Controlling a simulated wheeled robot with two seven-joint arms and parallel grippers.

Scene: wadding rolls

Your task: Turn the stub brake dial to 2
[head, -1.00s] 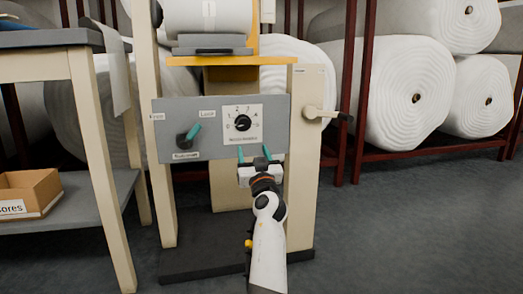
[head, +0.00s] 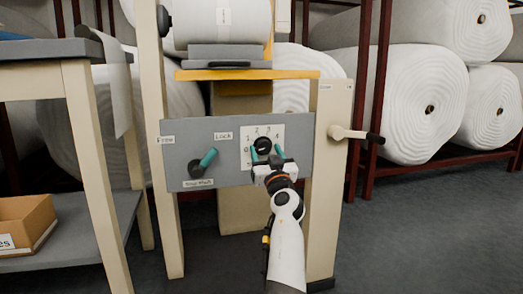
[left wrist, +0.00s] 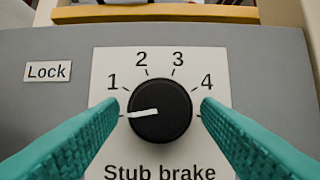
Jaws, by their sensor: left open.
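The stub brake dial (head: 262,144) is a round black knob on the grey panel (head: 231,172). It shows large in the left wrist view (left wrist: 160,118). Its white mark points left and slightly down, below the 1; the label there is hidden behind a finger. The numbers 1, 2, 3 and 4 show on the white plate (left wrist: 158,62). My left gripper (head: 265,152) is open in front of the dial. In the left wrist view its teal fingers (left wrist: 160,112) stand on either side of the knob, with a gap at each side.
A teal-tipped lever (head: 202,163) sits left of the dial between the Free and Lock labels. A crank handle (head: 355,135) sticks out at the right post. A yellow shelf (head: 245,75) is above. A table with a cardboard box (head: 25,222) stands at left.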

